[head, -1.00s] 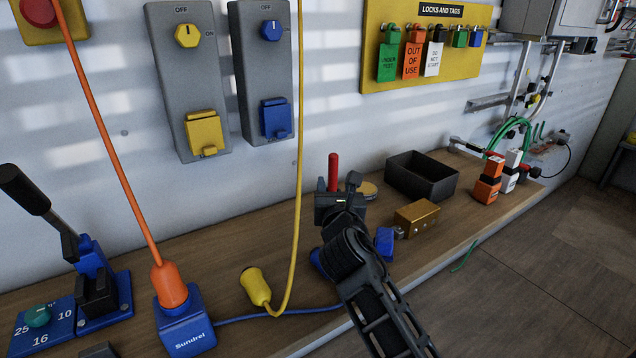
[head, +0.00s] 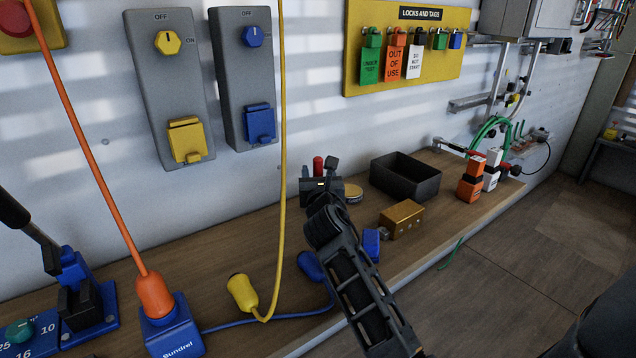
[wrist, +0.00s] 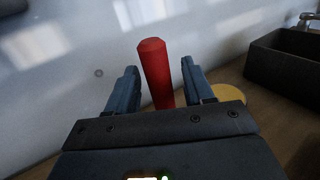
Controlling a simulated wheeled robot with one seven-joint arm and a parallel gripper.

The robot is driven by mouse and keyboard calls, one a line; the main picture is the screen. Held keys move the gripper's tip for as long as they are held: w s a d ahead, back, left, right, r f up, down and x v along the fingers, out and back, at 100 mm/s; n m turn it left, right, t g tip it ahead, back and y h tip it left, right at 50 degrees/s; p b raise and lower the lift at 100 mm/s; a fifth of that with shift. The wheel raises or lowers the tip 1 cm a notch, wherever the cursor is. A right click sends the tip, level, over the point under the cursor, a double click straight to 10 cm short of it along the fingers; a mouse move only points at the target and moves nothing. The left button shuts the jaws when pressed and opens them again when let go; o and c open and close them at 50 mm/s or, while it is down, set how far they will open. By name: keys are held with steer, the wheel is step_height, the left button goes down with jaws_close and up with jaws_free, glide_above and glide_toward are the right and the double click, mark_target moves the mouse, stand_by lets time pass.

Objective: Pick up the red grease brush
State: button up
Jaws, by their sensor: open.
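The red grease brush (head: 318,164) stands upright near the wall on the wooden bench. In the head view only its red top shows above my gripper (head: 322,184), which hides the rest. In the wrist view the red handle (wrist: 156,72) rises between the two fingers of my gripper (wrist: 160,88). The fingers are open, with a gap on each side of the handle. The lower end of the brush is hidden behind the gripper body.
A black open bin (head: 405,178) stands to the right, with a round yellowish tin (head: 353,193) beside the gripper. A brass block (head: 402,219) and a blue item (head: 371,245) lie nearer the front edge. A yellow cable (head: 282,150) hangs on the left.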

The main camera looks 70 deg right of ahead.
jaws_close()
steer(key=shift+r, duration=0.15)
step_height(320, 180, up, 10)
steer(key=p, duration=0.2)
steer(key=shift+p, duration=0.4)
